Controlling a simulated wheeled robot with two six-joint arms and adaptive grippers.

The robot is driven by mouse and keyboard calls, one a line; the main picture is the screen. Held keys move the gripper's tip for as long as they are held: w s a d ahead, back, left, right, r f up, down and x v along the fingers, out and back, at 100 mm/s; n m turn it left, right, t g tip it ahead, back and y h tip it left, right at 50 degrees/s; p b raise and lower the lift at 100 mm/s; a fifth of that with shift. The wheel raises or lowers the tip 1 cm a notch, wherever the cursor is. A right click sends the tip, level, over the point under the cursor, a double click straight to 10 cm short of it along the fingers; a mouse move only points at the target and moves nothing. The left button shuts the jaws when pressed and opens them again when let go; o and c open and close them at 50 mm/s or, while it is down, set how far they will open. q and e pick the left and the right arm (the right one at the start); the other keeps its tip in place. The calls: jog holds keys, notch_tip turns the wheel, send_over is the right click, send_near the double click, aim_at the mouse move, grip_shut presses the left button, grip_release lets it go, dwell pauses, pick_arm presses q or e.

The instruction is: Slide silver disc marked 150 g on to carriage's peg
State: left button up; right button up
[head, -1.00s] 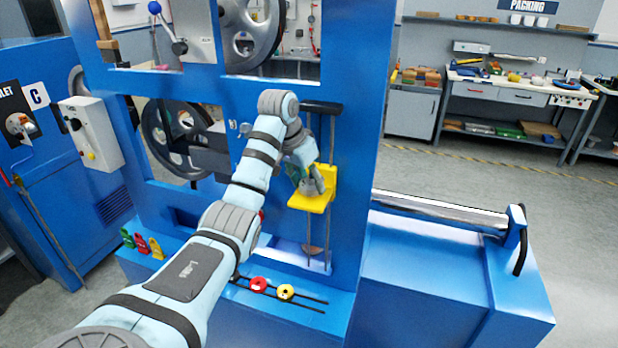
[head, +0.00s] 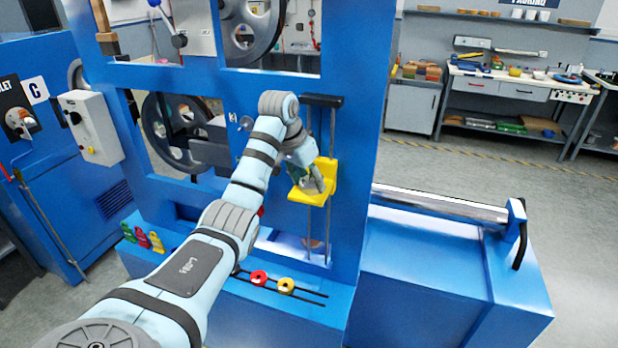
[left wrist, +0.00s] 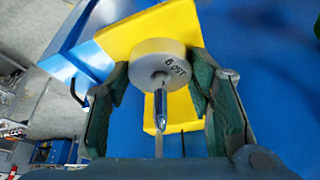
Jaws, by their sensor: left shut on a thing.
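The silver disc, marked 150 g, shows in the left wrist view (left wrist: 160,62) between the two green-padded fingers of my left gripper (left wrist: 158,72), which is shut on it. A shiny metal rod, seemingly the peg (left wrist: 160,103), stands out of the disc's middle toward the camera, so the disc appears to be around it. The yellow carriage (left wrist: 130,30) lies just behind the disc; I cannot tell whether they touch. In the head view my left gripper (head: 312,178) is at the yellow carriage (head: 329,172), partly hiding the disc. My right gripper is not in view.
The carriage sits between vertical rods on the blue frame (head: 355,120). Coloured clips (head: 142,238) stand at the lower left. A workbench (head: 510,85) is far off, right.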

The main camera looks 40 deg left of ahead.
pick_arm(q)
jog(key=shift+f, duration=0.1)
jog(key=o, duration=1.2)
jog(key=shift+o, duration=0.6)
jog(key=shift+r, duration=0.2)
jog(key=s, duration=1.2)
jog(key=shift+s+a+r, duration=0.3)
jog(key=shift+a, duration=0.15)
jog(key=shift+w, duration=0.15)
